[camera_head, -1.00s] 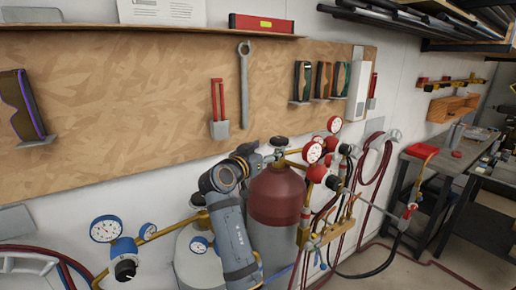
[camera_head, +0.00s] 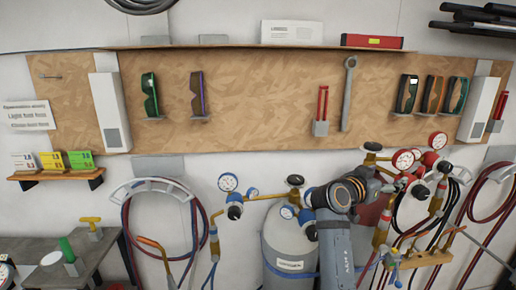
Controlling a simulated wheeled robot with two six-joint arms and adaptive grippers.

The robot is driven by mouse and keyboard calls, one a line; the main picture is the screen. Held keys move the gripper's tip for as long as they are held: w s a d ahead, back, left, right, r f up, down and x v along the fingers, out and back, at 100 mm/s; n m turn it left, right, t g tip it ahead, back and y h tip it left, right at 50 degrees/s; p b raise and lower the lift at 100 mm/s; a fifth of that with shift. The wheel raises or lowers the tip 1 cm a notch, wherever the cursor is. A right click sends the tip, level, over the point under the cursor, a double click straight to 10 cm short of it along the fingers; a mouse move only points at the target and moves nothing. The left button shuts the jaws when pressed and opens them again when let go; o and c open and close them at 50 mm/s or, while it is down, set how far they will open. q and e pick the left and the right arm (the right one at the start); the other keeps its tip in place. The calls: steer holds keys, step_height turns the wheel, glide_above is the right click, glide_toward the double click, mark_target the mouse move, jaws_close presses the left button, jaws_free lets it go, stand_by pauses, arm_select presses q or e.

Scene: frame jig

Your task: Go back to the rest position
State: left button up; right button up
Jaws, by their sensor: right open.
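My right arm (camera_head: 334,250) rises from the bottom edge, right of centre, and bends at a dark round joint (camera_head: 345,192). My right gripper (camera_head: 388,184) is small and dark at the arm's far end, in front of the red gas cylinder (camera_head: 368,213) and close to its gauges in the picture. It is open, and I see nothing held in it. Its fingers are hard to make out against the clutter. My left gripper is not in view.
A grey gas cylinder (camera_head: 288,245) stands left of my arm, with a gauge (camera_head: 228,182) and hoses. A wooden tool board (camera_head: 250,110) holds glasses, a wrench (camera_head: 347,95) and red-handled pliers (camera_head: 322,105). A grey bench (camera_head: 95,255) is at lower left.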

steer(key=s+f+n+g+y, duration=0.1)
steer(key=s+f+n+y, duration=0.25)
steer(key=f, duration=0.85)
steer(key=s+f+n+y, duration=0.25)
steer(key=s+f, duration=0.25)
steer(key=f, duration=0.8)
steer(key=s+a+f+n+g+y, duration=0.1)
steer(key=s+a+f+n+y, duration=0.15)
steer(key=s+f, duration=0.4)
steer(key=s+a+f+n+g+y, duration=0.2)
steer(key=s+a+f+y, duration=0.15)
steer(key=s, duration=0.55)
steer(key=s+a+f+n+g+y, duration=0.1)
steer(key=s+a+f+n+y, duration=0.1)
steer(key=s+a+f, duration=0.35)
steer(key=s+d+f+g, duration=0.1)
steer(key=d+f, duration=0.1)
steer(key=f, duration=0.9)
steer(key=s+d+f+g, duration=0.1)
steer(key=s+d+f, duration=0.1)
steer(key=f, duration=0.9)
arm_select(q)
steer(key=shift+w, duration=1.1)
arm_select(e)
steer(key=s+d+f, duration=0.1)
steer(key=s+f, duration=1.7)
steer(key=s, duration=0.1)
steer(key=shift+d+f+g, duration=0.2)
steer(key=shift+f+g, duration=0.1)
steer(key=shift+g, duration=0.1)
